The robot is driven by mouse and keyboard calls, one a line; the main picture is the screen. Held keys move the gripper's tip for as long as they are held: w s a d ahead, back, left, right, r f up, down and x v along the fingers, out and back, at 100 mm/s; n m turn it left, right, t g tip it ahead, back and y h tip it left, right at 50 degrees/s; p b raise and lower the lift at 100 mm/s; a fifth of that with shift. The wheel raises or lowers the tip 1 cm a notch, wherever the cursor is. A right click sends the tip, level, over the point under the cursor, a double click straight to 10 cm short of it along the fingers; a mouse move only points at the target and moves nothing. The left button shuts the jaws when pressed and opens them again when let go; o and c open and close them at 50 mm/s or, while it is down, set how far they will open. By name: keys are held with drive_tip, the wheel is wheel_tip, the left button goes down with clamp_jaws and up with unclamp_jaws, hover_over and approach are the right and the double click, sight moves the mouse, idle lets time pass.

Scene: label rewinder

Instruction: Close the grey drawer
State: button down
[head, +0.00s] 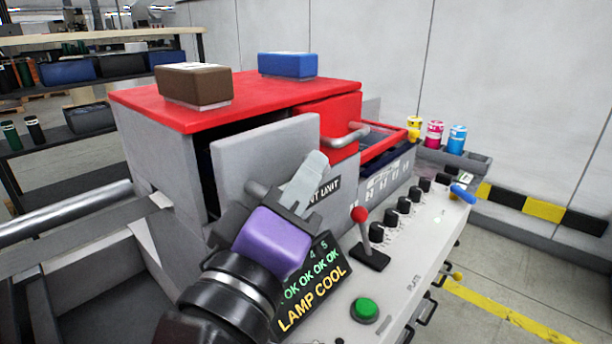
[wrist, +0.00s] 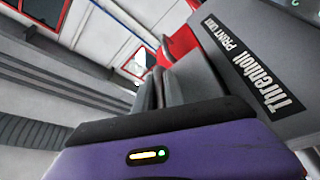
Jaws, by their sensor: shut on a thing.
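The grey drawer (head: 262,152) stands out from the left half of the red-topped print unit, with a dark gap behind its front panel. Its grey handle (head: 258,189) shows beside my gripper (head: 296,184). My gripper is at the drawer's front and is shut on the handle; the exact contact is partly hidden by the fingers and the purple wrist body.
Brown (head: 194,86) and blue (head: 288,65) boxes sit on the red top. Below are a red-knobbed lever (head: 363,235), black knobs, a green button (head: 364,309) and a lamp display (head: 312,290).

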sight(270, 180)
idle(0.4)
drive_tip(key=w+a, duration=0.2)
drive_tip(key=a, duration=0.1)
drive_tip(key=shift+w+b, duration=0.15)
drive_tip(key=shift+b, duration=0.2)
drive_tip(key=shift+a+r, duration=0.1)
drive_tip(key=c, duration=1.7)
unclamp_jaws()
drive_tip(key=shift+w+a, duration=0.1)
